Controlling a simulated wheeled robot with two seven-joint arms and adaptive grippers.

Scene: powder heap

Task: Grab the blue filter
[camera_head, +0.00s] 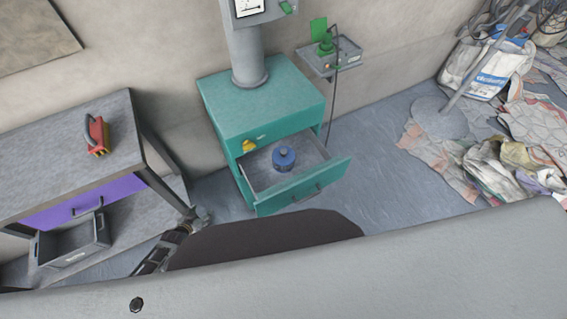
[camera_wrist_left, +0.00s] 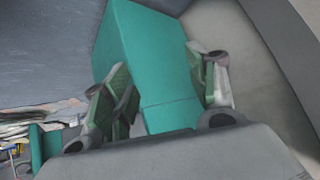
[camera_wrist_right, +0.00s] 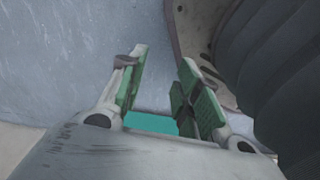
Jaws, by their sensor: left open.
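The blue filter (camera_head: 284,158) is a round blue piece with a raised middle. It lies inside the pulled-out drawer (camera_head: 318,186) of a teal cabinet (camera_head: 262,108). My left gripper (camera_head: 201,218) is low beside the cabinet, left of the drawer and apart from the filter. In the left wrist view, its fingers (camera_wrist_left: 163,85) are spread with nothing between them, and the teal cabinet is beyond. My right gripper (camera_wrist_right: 162,75) shows only in the right wrist view. Its fingers are apart and empty, over the floor, with a teal strip beyond. The filter is in neither wrist view.
A bench (camera_head: 60,165) with a red tool (camera_head: 97,136) on it and a purple drawer stands at left, a grey bin (camera_head: 75,242) below. A yellow item (camera_head: 249,146) is on the cabinet front. Bags and rubbish (camera_head: 500,150) lie at right. Floor (camera_head: 375,170) right of the drawer is clear.

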